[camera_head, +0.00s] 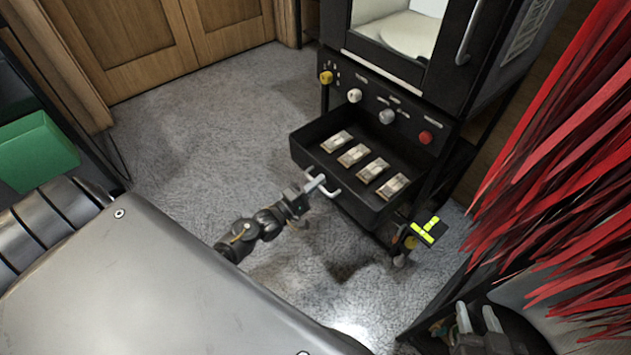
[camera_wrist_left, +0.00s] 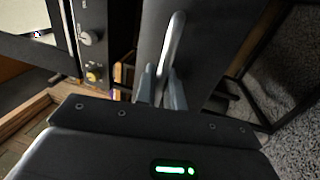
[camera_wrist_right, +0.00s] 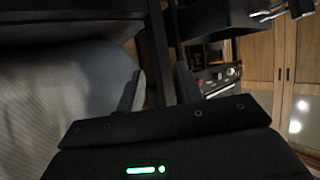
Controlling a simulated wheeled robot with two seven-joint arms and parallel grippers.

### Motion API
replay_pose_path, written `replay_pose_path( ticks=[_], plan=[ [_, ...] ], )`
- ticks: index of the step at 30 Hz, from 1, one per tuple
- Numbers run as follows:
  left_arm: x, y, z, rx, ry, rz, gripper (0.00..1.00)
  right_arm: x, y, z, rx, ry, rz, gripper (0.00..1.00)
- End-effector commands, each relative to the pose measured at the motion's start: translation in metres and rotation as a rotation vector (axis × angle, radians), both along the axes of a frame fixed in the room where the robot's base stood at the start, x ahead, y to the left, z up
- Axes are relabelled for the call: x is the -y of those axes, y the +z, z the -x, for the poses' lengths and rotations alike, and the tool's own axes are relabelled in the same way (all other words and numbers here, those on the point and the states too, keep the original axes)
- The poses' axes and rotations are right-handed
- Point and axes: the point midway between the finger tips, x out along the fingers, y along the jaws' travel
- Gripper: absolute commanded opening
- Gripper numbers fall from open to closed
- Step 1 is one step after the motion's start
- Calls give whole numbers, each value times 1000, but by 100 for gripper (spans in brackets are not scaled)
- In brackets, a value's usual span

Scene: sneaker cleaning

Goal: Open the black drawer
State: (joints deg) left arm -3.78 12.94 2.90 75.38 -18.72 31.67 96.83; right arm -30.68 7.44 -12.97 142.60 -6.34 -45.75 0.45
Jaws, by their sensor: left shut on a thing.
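The black drawer (camera_head: 370,200) stands pulled out from the front of the black cabinet, with its inside showing. Several small bundles (camera_head: 355,155) lie in a row in it. My left gripper (camera_head: 314,184) is shut on the drawer's light metal handle (camera_head: 330,191). In the left wrist view, the handle (camera_wrist_left: 176,42) rises from between the fingers (camera_wrist_left: 160,85), in front of the dark drawer front (camera_wrist_left: 210,50). My right gripper (camera_head: 478,318) is at the lower right, away from the drawer. Its fingers (camera_wrist_right: 158,90) are apart and empty in the right wrist view.
The cabinet has knobs (camera_head: 387,117) and a red button (camera_head: 425,137) above the drawer. Red strips (camera_head: 560,150) hang at the right, above my right gripper. A green box (camera_head: 38,150) is at the left. The grey floor (camera_head: 215,120) left of the drawer is clear.

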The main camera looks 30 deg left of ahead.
Motion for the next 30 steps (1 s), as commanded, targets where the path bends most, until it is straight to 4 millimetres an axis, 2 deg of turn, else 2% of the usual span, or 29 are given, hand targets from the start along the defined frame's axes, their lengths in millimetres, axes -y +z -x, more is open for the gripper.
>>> replay_pose_path(
  ticks=[3,4,5,14,17,30],
  plan=[
    [0,0,0,0,0,0,0,0,0,0,1,0,0,36],
    [0,0,0,0,0,0,13,0,0,0,1,0,0,36],
    [0,0,0,0,0,0,15,0,0,0,1,0,0,36],
    [-1,-1,2,-1,0,0,15,0,0,0,0,0,0,36],
    [-4,-3,11,-3,1,0,15,2,-1,1,-16,-5,6,36],
    [-27,-17,86,-3,0,-1,15,23,-26,17,-199,-55,70,36]
  ],
)
